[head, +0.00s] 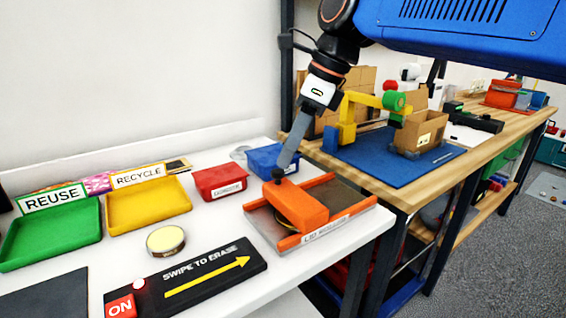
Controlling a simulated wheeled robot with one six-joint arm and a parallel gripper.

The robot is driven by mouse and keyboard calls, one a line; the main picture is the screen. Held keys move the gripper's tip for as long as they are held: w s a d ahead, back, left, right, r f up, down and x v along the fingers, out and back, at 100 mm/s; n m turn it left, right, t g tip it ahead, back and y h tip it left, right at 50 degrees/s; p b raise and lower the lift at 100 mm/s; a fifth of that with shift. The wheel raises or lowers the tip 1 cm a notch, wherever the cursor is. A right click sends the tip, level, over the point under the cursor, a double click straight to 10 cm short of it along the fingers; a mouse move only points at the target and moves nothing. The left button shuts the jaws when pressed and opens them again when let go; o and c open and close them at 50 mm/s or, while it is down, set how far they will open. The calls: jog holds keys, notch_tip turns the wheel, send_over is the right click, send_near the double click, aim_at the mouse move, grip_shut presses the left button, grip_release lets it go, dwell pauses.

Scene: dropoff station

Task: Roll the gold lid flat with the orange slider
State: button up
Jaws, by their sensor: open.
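The orange slider (296,204) is a block on the lid roller (345,231), a grey plate with orange side rails and a label on its front edge. A dark knob stands up at the slider's back left corner. My gripper (284,165) points down with its fingers at this knob; I cannot tell whether they touch it. It is open. A thin gold curved edge, which looks like the gold lid (284,220), shows at the slider's front left side. Most of it is hidden under the slider. A round tin with a gold rim (165,240) stands apart on the white table.
A red box (219,182) and a blue bin (272,160) stand behind the roller. Green (50,236) and yellow (148,206) trays lie at the left. A black swipe panel (200,277) lies in front. A wooden bench with a blue mat (355,170) adjoins at the right.

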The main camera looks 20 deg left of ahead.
aim_at(279, 171)
jog(key=shift+x, duration=2.15)
